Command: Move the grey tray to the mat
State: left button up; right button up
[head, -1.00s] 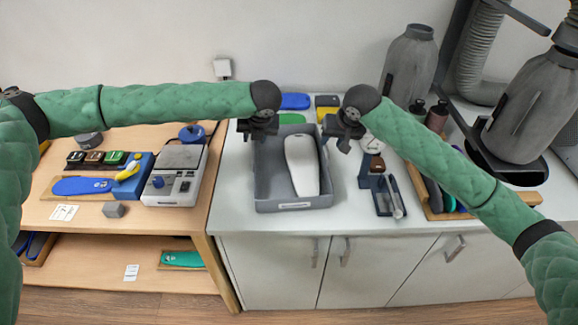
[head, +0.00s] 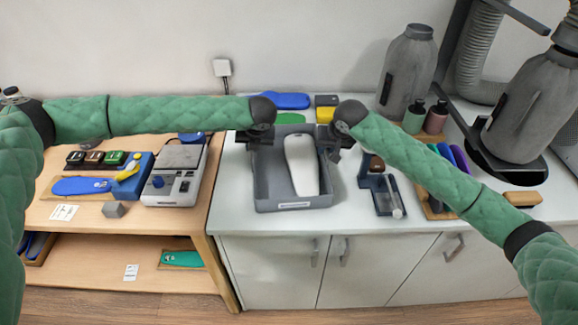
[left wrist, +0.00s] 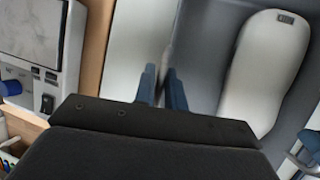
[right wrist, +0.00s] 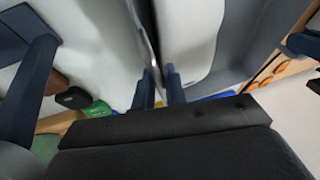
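The grey tray (head: 290,206) stands on the white counter, with a white insole-shaped form (head: 301,165) lying in it. My left gripper (head: 255,142) is at the tray's left wall; in the left wrist view its fingers (left wrist: 162,88) are close together on that wall. My right gripper (head: 332,150) is at the tray's right wall; in the right wrist view its fingers (right wrist: 159,88) are close together with the wall between them. Both look shut on the tray. The tray rests on the counter. I cannot make out a mat for certain.
A dark holder with a tool (head: 382,195) stands close to the tray's right. Blue (head: 285,100) and green (head: 291,118) pieces lie behind it. A wooden rack (head: 437,212) and large grey bottles (head: 408,70) are farther right. A wooden table with a scale (head: 175,175) is left.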

pick_arm(q)
grip_shut()
pick_arm(e)
grip_shut()
pick_arm(q)
jog(key=shift+w+r, duration=0.1)
jog(key=shift+r, duration=0.05)
pick_arm(e)
jog(key=shift+r, duration=0.15)
